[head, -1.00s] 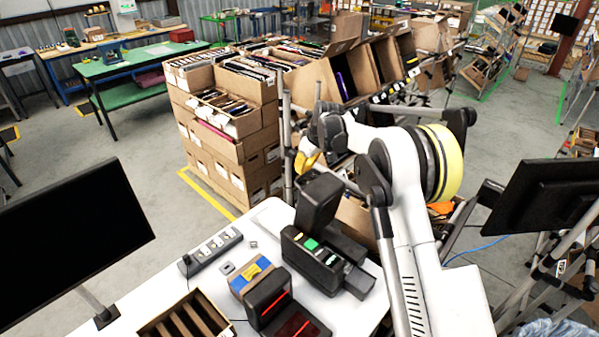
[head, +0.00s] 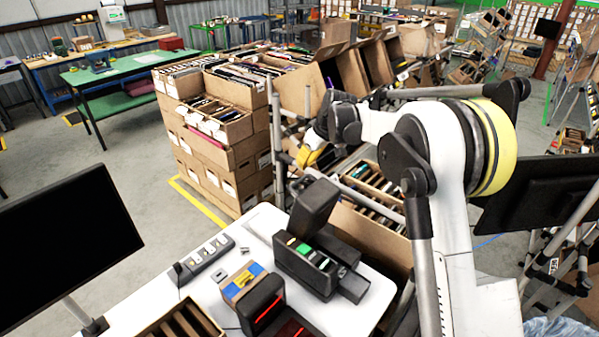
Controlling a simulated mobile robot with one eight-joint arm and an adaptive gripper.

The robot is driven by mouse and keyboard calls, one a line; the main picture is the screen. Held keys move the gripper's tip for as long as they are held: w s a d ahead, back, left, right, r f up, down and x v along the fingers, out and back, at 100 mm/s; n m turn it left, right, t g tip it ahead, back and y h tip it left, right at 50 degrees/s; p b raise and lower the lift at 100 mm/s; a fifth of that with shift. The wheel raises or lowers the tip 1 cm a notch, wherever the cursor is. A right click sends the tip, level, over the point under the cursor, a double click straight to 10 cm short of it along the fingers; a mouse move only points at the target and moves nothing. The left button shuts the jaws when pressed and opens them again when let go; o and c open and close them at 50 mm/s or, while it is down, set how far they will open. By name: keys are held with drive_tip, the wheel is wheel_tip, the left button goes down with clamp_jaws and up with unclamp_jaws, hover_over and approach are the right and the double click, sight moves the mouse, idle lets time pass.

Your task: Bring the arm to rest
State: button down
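My arm rises on the right of the head view, with a white upper part and a yellow band at its joint. It reaches left to a dark wrist. My gripper (head: 309,157) hangs at the end of the arm, small, with a yellow part showing. It is above the rack, beyond the white table. Its fingers are too small and hidden to tell open from shut, and I see nothing clearly held. Tilted cartons (head: 351,73) stand in a row behind the wrist.
A white table (head: 221,297) in front carries a dark scanner-like device (head: 307,262), a power strip (head: 203,259) and a small box. A monitor (head: 62,252) stands left. Stacked cartons (head: 221,160) stand behind the table. A carton of files (head: 366,230) lies under the arm. Floor is clear at left.

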drive_tip(key=s+d+r+m+b, duration=0.1)
drive_tip(key=s+d+r+b, duration=0.1)
drive_tip(key=s+b, duration=0.15)
drive_tip(key=s+d+r+m+t+h+b, duration=0.1)
drive_tip(key=s+b, duration=0.1)
drive_tip(key=s, duration=0.3)
drive_tip(key=s+d+r+m+b, duration=0.1)
drive_tip(key=s+d+r+b, duration=0.15)
drive_tip(key=s, duration=0.25)
drive_tip(key=s+d+f+m+h+b, duration=0.15)
drive_tip(key=s+f+b, duration=0.4)
drive_tip(key=s, duration=0.55)
drive_tip(key=s+d+f+m+t+b, duration=0.1)
drive_tip(key=s+d+f+m+b, duration=0.1)
drive_tip(key=s+f+b, duration=0.3)
drive_tip(key=s+d+f+m+t+h+b, duration=0.1)
drive_tip(key=s+f+b, duration=0.4)
drive_tip(key=s+f, duration=0.6)
drive_tip(key=s+d+m, duration=0.1)
drive_tip(key=s, duration=0.1)
drive_tip(key=shift+s+d+b, duration=0.3)
drive_tip(key=shift+b, duration=0.1)
